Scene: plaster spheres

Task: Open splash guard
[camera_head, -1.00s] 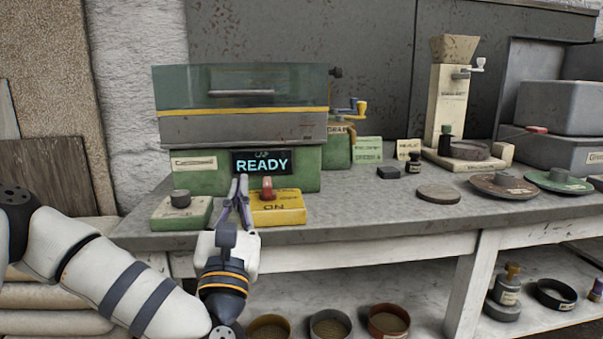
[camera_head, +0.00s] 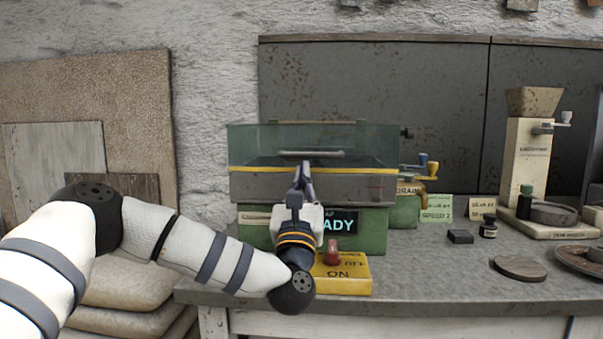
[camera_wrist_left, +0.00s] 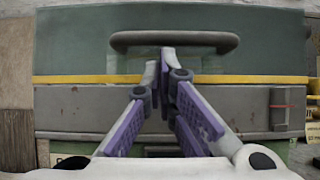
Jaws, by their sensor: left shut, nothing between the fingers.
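The splash guard (camera_head: 250,143) is a clear greenish panel with a yellow lower edge, standing over the grey tub of the green machine (camera_head: 374,231). Its horizontal bar handle (camera_head: 322,154) is on the front face; the handle also shows in the left wrist view (camera_wrist_left: 215,40). My left gripper (camera_head: 303,166) is in front of the guard, its fingertips just below the handle. In the left wrist view the fingertips (camera_wrist_left: 167,56) are together with nothing between them. I cannot tell whether they touch the guard. My right gripper is out of view.
A yellow box with a red switch (camera_head: 345,277) stands on the bench before the machine. Sign cards (camera_head: 436,208), a small black block (camera_head: 460,237) and a cream grinder (camera_head: 530,150) stand farther right.

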